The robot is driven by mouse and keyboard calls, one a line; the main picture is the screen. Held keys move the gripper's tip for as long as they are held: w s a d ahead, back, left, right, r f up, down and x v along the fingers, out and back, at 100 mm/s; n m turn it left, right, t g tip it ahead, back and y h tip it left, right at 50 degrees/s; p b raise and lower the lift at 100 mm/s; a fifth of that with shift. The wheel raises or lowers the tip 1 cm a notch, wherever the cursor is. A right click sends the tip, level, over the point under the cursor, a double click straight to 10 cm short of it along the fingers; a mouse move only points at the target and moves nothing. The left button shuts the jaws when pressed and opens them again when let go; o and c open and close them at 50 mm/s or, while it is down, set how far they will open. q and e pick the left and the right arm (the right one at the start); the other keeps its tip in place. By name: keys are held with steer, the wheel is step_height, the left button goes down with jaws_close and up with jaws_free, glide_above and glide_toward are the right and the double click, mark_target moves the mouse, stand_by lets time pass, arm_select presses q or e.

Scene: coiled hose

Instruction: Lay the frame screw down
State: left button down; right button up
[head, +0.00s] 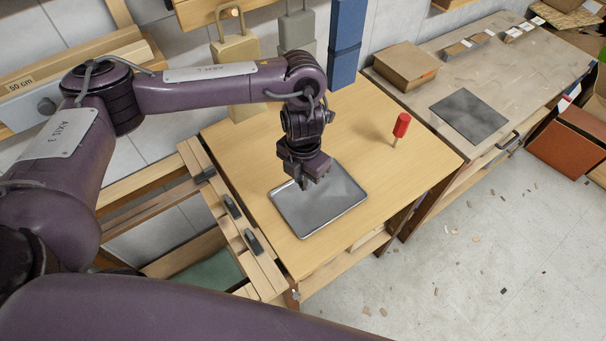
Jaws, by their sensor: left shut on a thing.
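My left gripper (312,184) points down over a shallow grey metal tray (340,214) on the wooden workbench (345,120). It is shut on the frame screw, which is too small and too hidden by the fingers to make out. I cannot tell how far the fingertips are above the tray floor. No other thing shows clearly in the tray. My right gripper is not in view.
A red-handled tool (400,127) stands upright on the bench right of the tray. A blue post (346,42) and two padlock-shaped blocks stand at the back. A second bench with a cardboard box (406,66) and a dark mat (469,116) adjoins on the right.

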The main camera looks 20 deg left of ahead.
arm_select(q)
steer(key=shift+f+b, duration=0.65)
steer(key=shift+f, duration=0.2)
step_height(320, 180, down, 5)
steer(key=b, duration=0.5)
steer(key=shift+f, duration=0.1)
steer(key=shift+f+b, duration=0.5)
steer(key=shift+f, duration=0.1)
steer(key=c, duration=1.3)
jaws_free()
steer(key=shift+r+p, duration=0.35)
steer(key=shift+r, duration=3.6)
